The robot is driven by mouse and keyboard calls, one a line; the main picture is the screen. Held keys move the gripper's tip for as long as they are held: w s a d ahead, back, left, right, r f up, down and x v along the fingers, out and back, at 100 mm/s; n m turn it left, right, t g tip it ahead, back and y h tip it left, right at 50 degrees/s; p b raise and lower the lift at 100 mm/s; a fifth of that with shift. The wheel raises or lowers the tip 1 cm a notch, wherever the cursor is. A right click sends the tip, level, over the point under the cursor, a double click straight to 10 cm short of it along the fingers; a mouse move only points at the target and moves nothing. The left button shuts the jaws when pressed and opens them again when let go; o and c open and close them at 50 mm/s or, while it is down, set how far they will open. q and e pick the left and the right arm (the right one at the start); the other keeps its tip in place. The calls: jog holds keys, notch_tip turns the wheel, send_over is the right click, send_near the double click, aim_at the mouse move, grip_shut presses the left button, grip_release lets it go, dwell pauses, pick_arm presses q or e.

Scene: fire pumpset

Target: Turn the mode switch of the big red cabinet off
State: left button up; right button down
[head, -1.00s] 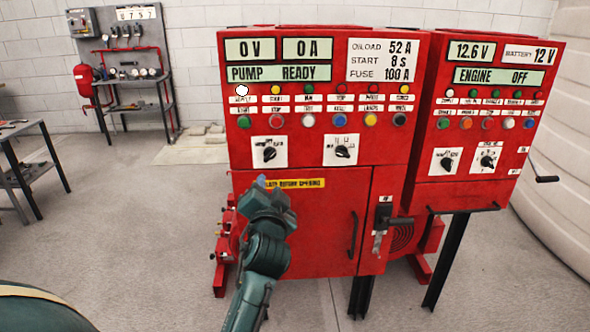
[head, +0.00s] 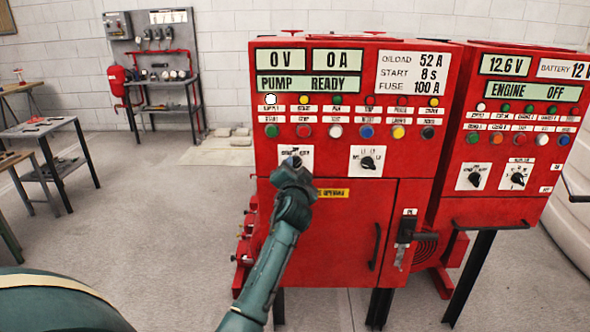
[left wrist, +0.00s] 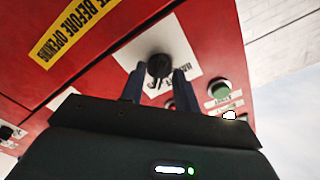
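The big red cabinet (head: 330,240) stands in front of me, its displays reading 0 V, 0 A and PUMP READY. Its left black rotary switch sits on a white plate (head: 307,154), mostly hidden by my left gripper (head: 291,163) in the head view. The left wrist view shows this black knob (left wrist: 159,66) between the two fingers of the left gripper (left wrist: 159,80). The fingers are apart, one on each side of the knob; firm contact is not visible. A second black rotary switch (head: 367,163) is to the right. My right gripper is not in view.
A smaller red cabinet (head: 510,130) reading ENGINE OFF stands at the right. Several coloured buttons run above the switches. A lever handle (head: 405,235) sticks out at the lower right. A table (head: 45,130) stands at the left; the floor between is clear.

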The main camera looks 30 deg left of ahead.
pick_arm(q)
jog(key=shift+c, duration=0.2)
grip_shut()
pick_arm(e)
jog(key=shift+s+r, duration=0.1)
pick_arm(q)
jog(key=shift+b, duration=0.3)
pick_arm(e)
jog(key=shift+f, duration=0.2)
pick_arm(q)
jog(key=shift+f+n, duration=0.1)
jog(key=shift+n, duration=0.3)
jog(key=n+b, duration=0.3)
jog(key=n, duration=0.3)
jog(key=shift+b, duration=0.4)
jog(key=shift+n, duration=0.9)
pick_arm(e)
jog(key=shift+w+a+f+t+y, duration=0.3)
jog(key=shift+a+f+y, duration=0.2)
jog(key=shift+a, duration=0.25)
